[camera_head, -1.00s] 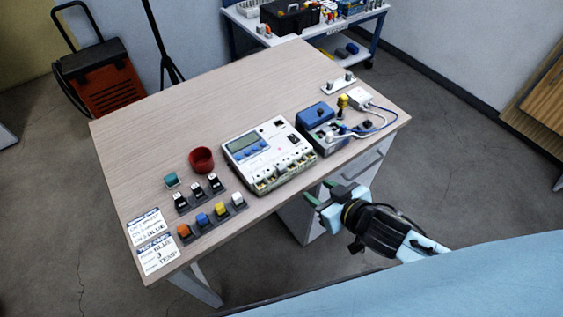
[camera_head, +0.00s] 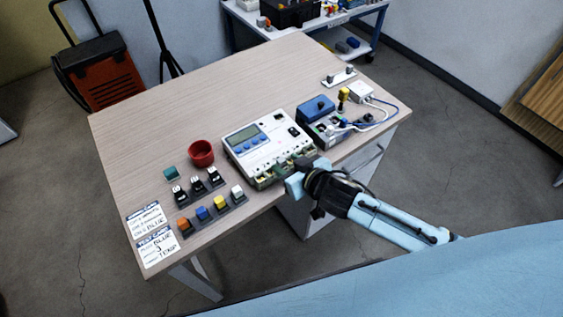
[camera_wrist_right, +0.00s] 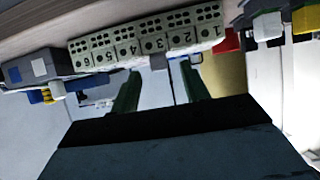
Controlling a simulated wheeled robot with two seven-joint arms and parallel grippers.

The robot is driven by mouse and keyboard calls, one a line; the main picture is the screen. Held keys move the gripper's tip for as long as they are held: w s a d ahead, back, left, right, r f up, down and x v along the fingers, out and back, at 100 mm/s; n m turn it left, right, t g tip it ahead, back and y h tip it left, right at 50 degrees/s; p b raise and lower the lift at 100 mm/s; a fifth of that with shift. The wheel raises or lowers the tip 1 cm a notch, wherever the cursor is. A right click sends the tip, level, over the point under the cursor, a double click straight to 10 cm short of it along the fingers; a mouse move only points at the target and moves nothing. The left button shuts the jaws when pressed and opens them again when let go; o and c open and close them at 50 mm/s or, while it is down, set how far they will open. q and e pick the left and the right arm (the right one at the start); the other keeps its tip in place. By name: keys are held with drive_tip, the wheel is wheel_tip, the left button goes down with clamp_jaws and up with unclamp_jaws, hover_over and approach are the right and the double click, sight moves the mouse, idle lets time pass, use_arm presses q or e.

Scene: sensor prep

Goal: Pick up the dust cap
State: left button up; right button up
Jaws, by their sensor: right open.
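I cannot tell for certain which thing is the dust cap. A white meter unit (camera_head: 262,146) with a display and blue buttons stands on the table (camera_head: 170,110); in the right wrist view its row of numbered terminals (camera_wrist_right: 153,45) shows close up. A small grey piece (camera_wrist_right: 185,63) shows just below the terminals there, and I cannot tell what it is. My right gripper (camera_head: 296,183) is at the unit's front right edge; its fingertips are hard to make out in the head view. In the right wrist view my right gripper (camera_wrist_right: 162,82) has its green fingers apart, with nothing gripped between them.
A red cup (camera_head: 201,154) and a teal block (camera_head: 171,173) stand left of the unit. Several coloured plugs (camera_head: 203,214) sit in front. A grey box with a blue top (camera_head: 316,108) and wires is to the right. The table's back left is clear.

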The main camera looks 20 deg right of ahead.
drive_tip(key=shift+x, duration=1.1)
clamp_jaws()
